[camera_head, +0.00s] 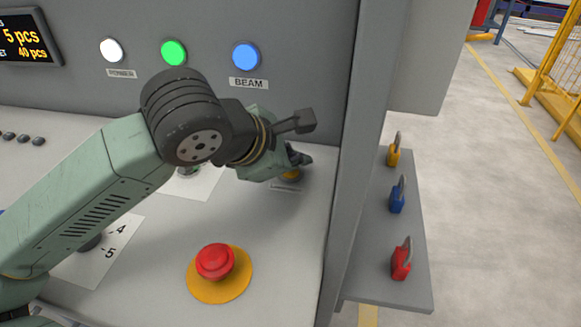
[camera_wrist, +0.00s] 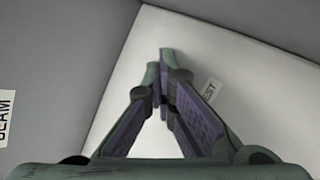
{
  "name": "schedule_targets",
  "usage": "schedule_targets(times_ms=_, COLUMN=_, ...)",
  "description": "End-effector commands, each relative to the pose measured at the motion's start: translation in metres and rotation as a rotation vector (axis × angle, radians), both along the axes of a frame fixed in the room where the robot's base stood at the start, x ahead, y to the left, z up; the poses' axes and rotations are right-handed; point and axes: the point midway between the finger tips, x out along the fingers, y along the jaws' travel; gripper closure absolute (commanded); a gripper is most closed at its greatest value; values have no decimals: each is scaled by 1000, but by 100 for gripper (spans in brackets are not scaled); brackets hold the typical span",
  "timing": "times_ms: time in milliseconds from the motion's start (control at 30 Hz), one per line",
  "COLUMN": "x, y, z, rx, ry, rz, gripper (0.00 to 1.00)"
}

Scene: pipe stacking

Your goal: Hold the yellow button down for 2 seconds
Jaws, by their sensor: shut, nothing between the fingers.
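The yellow button (camera_head: 290,175) is on the sloped control panel at the far right, mostly covered by my gripper in the head view. My gripper (camera_head: 298,160) is over it with its fingertips right at the button; whether they press it down cannot be told. In the wrist view my gripper (camera_wrist: 164,58) is shut, its fingers meeting with nothing between them. The button is hidden there behind the fingers. A small label (camera_wrist: 210,88) lies beside the fingers on the panel.
A red emergency button (camera_head: 215,262) on a yellow disc stands nearer on the panel. White, green and blue (camera_head: 246,56) lights are on the upright wall behind. A side shelf (camera_head: 385,290) at right holds yellow, blue and red padlocks (camera_head: 401,262). A panel wall edge rises right of the gripper.

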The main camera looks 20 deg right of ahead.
Motion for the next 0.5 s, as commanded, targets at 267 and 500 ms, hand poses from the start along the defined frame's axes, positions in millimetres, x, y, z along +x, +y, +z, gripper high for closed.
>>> schedule_targets(times_ms=267, x=0, y=0, z=2, rx=1, ry=1, rz=0, gripper=100)
schedule_targets(times_ms=500, x=0, y=0, z=14, rx=1, ry=1, rz=0, gripper=100)
